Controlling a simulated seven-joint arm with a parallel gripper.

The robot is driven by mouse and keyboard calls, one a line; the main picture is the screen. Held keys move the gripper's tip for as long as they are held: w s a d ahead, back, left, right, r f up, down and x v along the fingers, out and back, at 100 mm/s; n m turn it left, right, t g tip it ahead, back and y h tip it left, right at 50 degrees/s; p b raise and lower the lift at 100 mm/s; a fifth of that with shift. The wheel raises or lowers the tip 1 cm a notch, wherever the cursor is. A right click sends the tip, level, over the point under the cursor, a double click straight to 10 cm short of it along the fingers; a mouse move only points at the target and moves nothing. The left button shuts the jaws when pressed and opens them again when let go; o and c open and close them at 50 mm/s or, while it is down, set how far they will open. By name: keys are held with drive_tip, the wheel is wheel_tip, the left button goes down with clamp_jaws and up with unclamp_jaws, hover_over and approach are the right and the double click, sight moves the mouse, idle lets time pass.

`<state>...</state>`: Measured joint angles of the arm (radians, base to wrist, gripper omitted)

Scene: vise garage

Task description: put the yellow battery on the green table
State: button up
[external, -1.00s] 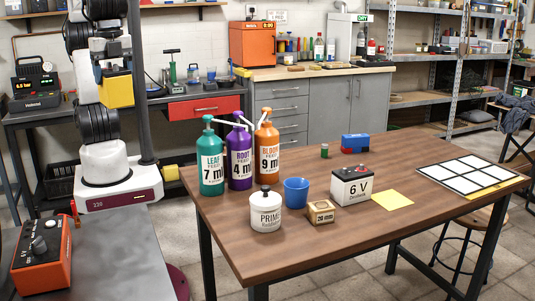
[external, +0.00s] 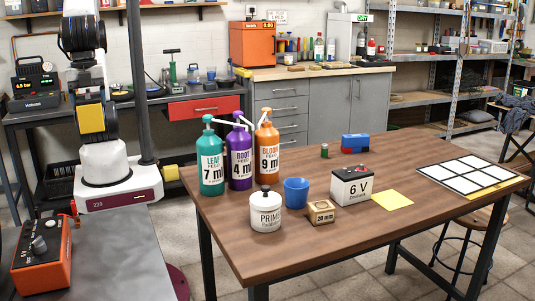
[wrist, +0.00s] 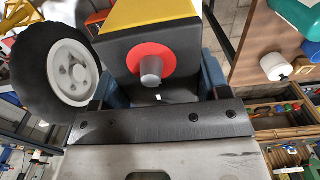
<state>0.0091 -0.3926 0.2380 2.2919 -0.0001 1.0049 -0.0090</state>
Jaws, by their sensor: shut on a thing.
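The yellow battery (wrist: 150,14) fills the top middle of the wrist view. It has a dark grey end with a red ring around a grey terminal. My gripper (wrist: 158,88) is shut on it, with a blue-grey finger on either side. In the external view the battery (external: 91,120) shows as a yellow block held low in front of my white base, clear of the brown table. My gripper's fingers are hard to make out there. No green table can be made out; the table in front is brown wood (external: 300,235).
The brown table holds three pump bottles (external: 239,158), a white jar (external: 265,211), a blue cup (external: 296,191), a small box (external: 320,211) and a 6 V battery (external: 352,186). A dark post (external: 140,80) stands beside my arm. A wheel (wrist: 72,70) is close in the wrist view.

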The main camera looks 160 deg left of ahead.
wheel_tip(320, 180, down, 26)
drive_tip(key=shift+r, duration=0.25)
drive_tip(key=shift+w, duration=0.25)
idle(0.4)
hover_over(114, 253)
drive_tip(key=shift+w+f, duration=0.1)
drive_tip(key=shift+f, duration=0.6)
idle(0.4)
drive_tip(key=shift+f, duration=0.15)
drive_tip(key=shift+f, duration=1.6)
drive_tip(key=shift+f, duration=0.15)
drive_tip(key=o, duration=1.6)
